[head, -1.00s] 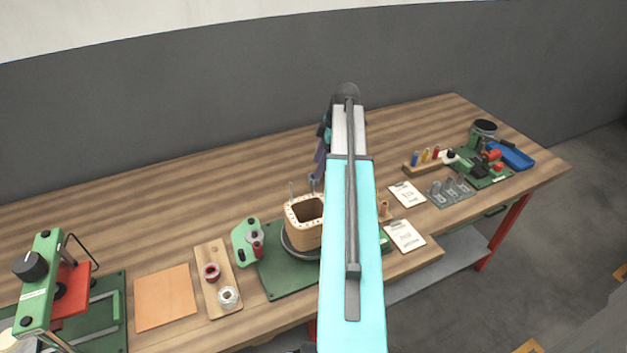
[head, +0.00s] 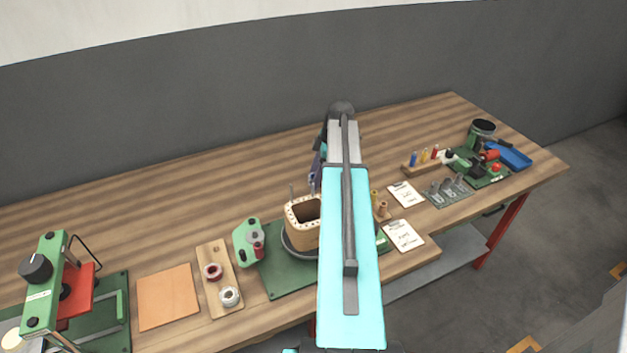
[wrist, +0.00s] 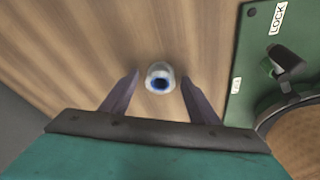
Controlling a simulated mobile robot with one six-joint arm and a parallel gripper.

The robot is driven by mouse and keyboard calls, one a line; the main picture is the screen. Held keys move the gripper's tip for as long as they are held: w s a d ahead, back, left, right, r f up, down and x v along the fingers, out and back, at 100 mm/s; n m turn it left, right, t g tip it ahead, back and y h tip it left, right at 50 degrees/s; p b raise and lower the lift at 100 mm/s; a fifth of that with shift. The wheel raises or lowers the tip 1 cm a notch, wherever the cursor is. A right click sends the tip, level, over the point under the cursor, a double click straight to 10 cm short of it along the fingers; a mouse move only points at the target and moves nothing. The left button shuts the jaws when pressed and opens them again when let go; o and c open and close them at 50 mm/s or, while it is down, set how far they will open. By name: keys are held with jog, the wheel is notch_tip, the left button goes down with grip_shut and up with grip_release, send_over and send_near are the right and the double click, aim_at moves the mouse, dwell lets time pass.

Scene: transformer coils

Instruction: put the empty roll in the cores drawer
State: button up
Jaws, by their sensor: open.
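A small white roll with a dark blue centre (wrist: 160,77) is on the wooden bench top in the wrist view, seen nearly end-on. I cannot tell whether any wire is on it. My gripper (wrist: 160,98) is open and empty, its two purple fingers on either side of the roll in the picture, tips near its lower edge. Whether they touch it is unclear. In the head view my gripper (head: 317,168) is partly hidden by my arm, behind the coil former, and the roll is hidden. No drawer marked for cores shows in either view.
The green winding plate (head: 285,274) carries the wooden coil former (head: 301,232); its lock lever (wrist: 287,62) is right of the roll. A board with two spools (head: 216,260) stands left. Cards and small racks lie right. The back of the bench is clear.

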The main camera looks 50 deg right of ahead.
jog(key=shift+c, duration=0.2)
jog(key=c, duration=1.2)
jog(key=shift+o, duration=0.2)
jog(key=shift+r, duration=0.15)
notch_tip(320, 180, up, 10)
jog(key=b, duration=0.2)
